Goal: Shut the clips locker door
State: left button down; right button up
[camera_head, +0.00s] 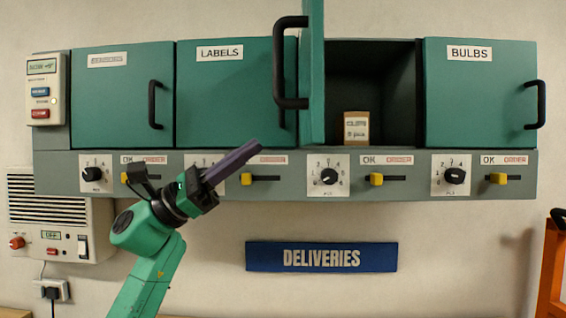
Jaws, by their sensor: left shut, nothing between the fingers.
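The clips locker door (312,75) is green with a black handle (291,62). It stands wide open, swung out toward me on the left side of its opening, and I see it nearly edge-on. The locker's dark inside (375,85) is exposed, with a small brown box (356,127) with a white label, seemingly reading clips, at its bottom. My left gripper (243,158) is shut and empty, pointing up and right, below and left of the open door, apart from it in the picture. My right gripper is not in view.
Shut lockers stand either side: labels (220,90) on the left, bulbs (478,95) on the right. A grey strip (300,192) with dials and yellow sliders runs below. A blue deliveries sign (321,257) hangs under it. An orange frame (552,265) stands at the right edge.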

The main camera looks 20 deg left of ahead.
pick_arm(q)
jog(key=s+r+m+g+y, duration=0.25)
jog(key=s+m+g, duration=0.2)
jog(key=m, duration=0.25)
jog(key=m+y, duration=0.3)
jog(key=m, duration=0.3)
send_near(309, 134)
jog(key=p+x, duration=0.1)
jog(key=x, duration=0.2)
jog(key=p+x, duration=0.2)
jog(key=x, duration=0.1)
jog(key=shift+s+r, duration=0.15)
jog(key=shift+r, duration=0.1)
jog(key=shift+w+d+f, duration=0.15)
jog(key=shift+w+d, duration=0.05)
jog(key=shift+d, duration=0.3)
jog(key=shift+s+a, duration=0.1)
